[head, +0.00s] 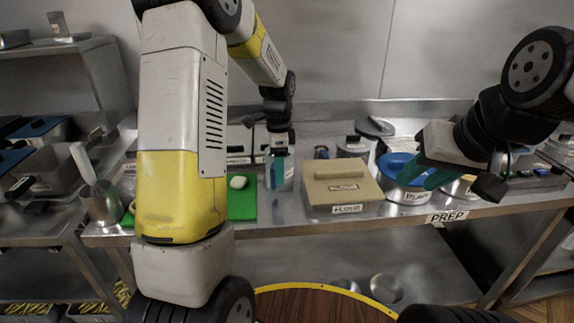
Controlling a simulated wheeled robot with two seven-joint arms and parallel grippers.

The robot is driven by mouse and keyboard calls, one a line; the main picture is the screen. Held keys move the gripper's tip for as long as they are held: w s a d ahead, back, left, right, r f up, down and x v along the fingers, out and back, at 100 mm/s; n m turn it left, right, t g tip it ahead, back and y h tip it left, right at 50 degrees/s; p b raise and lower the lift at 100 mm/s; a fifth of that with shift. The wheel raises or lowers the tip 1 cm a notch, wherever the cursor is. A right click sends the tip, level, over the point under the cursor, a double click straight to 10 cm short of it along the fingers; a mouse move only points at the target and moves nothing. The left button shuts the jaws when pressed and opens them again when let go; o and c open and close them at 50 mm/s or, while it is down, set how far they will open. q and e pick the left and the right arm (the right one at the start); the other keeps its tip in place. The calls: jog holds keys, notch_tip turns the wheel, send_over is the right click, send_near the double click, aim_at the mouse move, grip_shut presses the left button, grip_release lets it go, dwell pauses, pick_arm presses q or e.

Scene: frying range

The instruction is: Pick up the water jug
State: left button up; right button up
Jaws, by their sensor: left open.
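A clear container that looks like the water jug (288,182) stands on the steel prep table, left of the flour box. My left gripper (277,172) reaches down at it from above, with its teal fingers open. The fingers overlap the jug in the picture, and I cannot tell whether they touch it. The jug's handle is not clear to me. My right gripper (424,178) is over the right part of the table, in front of a blue-rimmed tub. Its teal fingers look apart and empty.
A tan flour box (343,188) stands right of the jug. A blue-rimmed tub (407,192) is further right. A green board (243,207) with a white item (238,182) lies left. A whisk stands in a steel pot (101,205). Metal canisters stand behind the flour box.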

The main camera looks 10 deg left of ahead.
pick_arm(q)
jog(key=shift+s+f, duration=0.1)
jog(key=shift+f, duration=1.4)
grip_shut()
jog(key=shift+r, duration=0.15)
